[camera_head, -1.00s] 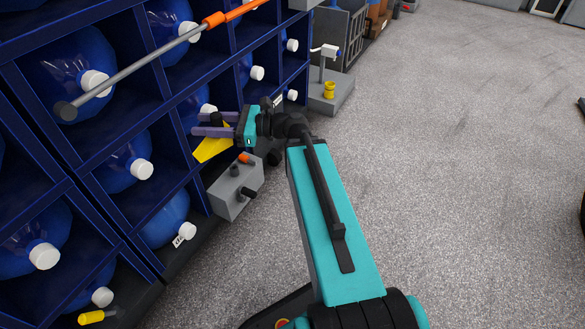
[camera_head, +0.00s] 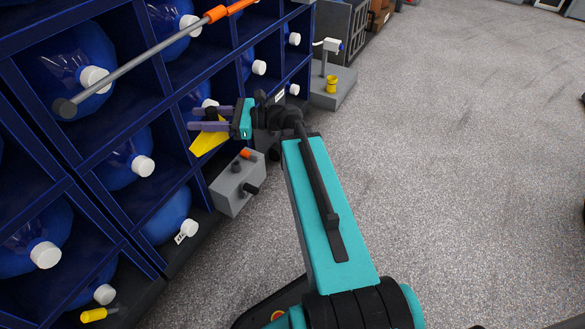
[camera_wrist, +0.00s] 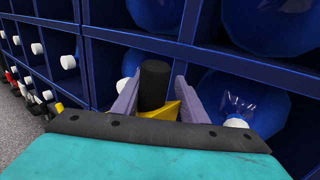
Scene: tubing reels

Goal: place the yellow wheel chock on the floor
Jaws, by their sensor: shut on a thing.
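The yellow wheel chock (camera_head: 207,141) is held at the shelf front, left of the arm. My gripper (camera_head: 207,121) is shut on it, with the two purple-grey fingers on either side of its black part. In the wrist view, the black cylinder-like part stands between the fingers (camera_wrist: 153,95), and a bit of the yellow chock (camera_wrist: 168,112) shows below it. The lower part of the chock is hidden there by my gripper body. The chock is above the grey floor (camera_head: 430,170), not touching it.
A blue rack (camera_head: 100,165) with several blue bottles stands close on the left. A grey box with knobs (camera_head: 237,185) sits just below the chock. A grey pole (camera_head: 140,60) crosses the rack. A grey stand (camera_head: 333,88) is behind. The floor to the right is open.

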